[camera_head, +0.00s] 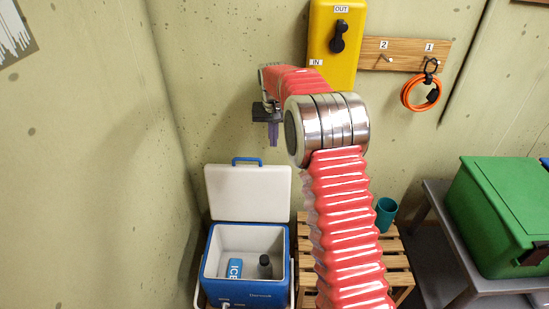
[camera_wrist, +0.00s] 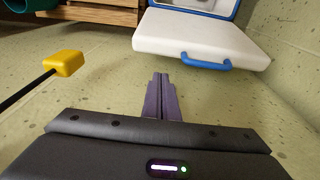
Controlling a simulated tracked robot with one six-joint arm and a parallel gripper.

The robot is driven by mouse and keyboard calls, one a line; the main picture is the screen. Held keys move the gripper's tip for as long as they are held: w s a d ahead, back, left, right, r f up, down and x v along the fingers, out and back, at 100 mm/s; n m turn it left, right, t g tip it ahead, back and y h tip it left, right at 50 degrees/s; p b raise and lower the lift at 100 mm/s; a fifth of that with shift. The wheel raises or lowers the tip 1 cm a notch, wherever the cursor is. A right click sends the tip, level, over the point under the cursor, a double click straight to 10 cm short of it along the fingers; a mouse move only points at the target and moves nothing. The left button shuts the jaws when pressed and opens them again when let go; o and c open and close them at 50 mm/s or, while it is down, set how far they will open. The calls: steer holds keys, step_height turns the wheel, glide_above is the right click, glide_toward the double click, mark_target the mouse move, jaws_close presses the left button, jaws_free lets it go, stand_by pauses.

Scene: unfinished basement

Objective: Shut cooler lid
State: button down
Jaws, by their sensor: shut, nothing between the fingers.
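Inside are a blue ice pack (camera_head: 235,268) and a dark-capped bottle (camera_head: 265,266). My gripper (camera_head: 273,142) is shut and empty, above the lid and apart from it. In the wrist view, my purple fingers (camera_wrist: 163,80) are together, and the lid (camera_wrist: 190,35) with its handle (camera_wrist: 206,63) lies beyond them to the right.
A slatted wooden crate (camera_head: 397,262) with a teal cup (camera_head: 386,213) stands right of the cooler. A green box (camera_head: 500,215) sits on a grey table (camera_head: 440,215) further right. A yellow box (camera_head: 345,40) and an orange coil (camera_head: 408,93) are on the wall.

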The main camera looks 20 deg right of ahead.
steer(key=shift+w+d+f, duration=0.1)
steer(key=shift+w+f, duration=0.15)
steer(key=shift+f, duration=1.4)
steer(key=shift+w+d+f, duration=0.1)
steer(key=shift+w+f, duration=0.15)
steer(key=shift+f, duration=1.4)
steer(key=shift+w+d+f, duration=0.1)
steer(key=shift+w+f, duration=0.15)
steer(key=shift+f, duration=1.4)
